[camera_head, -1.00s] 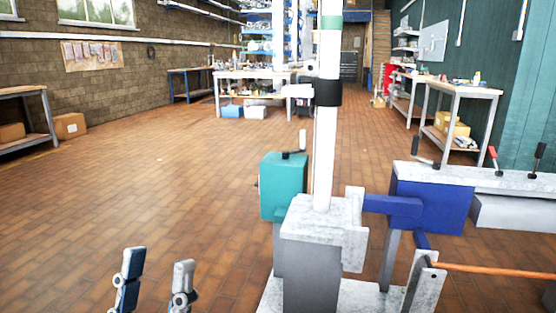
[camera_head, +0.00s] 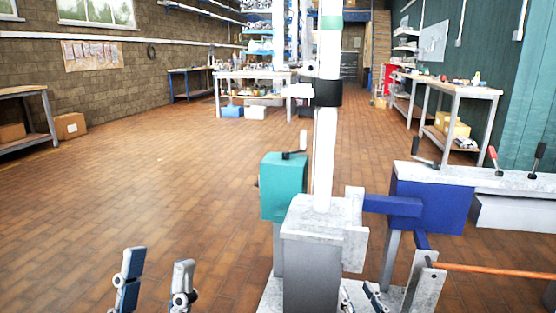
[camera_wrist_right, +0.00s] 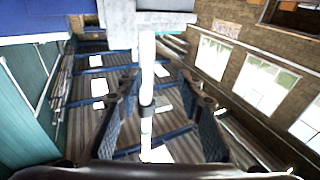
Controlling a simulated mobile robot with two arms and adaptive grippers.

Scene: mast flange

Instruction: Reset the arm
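The white mast (camera_head: 325,160) stands upright from a grey clamp block (camera_head: 312,262), with a black collar (camera_head: 328,93) partway up. My left gripper (camera_head: 157,262) is low at the bottom left, fingers apart, empty and well away from the mast. Only the fingertips of my right gripper (camera_head: 359,292) show at the bottom edge, in front of the stand. In the right wrist view, my right gripper (camera_wrist_right: 160,82) is open, its fingers apart. The mast (camera_wrist_right: 148,65) appears beyond and between those fingers, with no visible contact.
A teal box (camera_head: 283,188) is left of the block and a blue block (camera_head: 430,206) right of it. A grey bench with levers (camera_head: 478,180) and an orange rod (camera_head: 495,271) extend rightward. The tiled floor (camera_head: 140,195) at left is clear.

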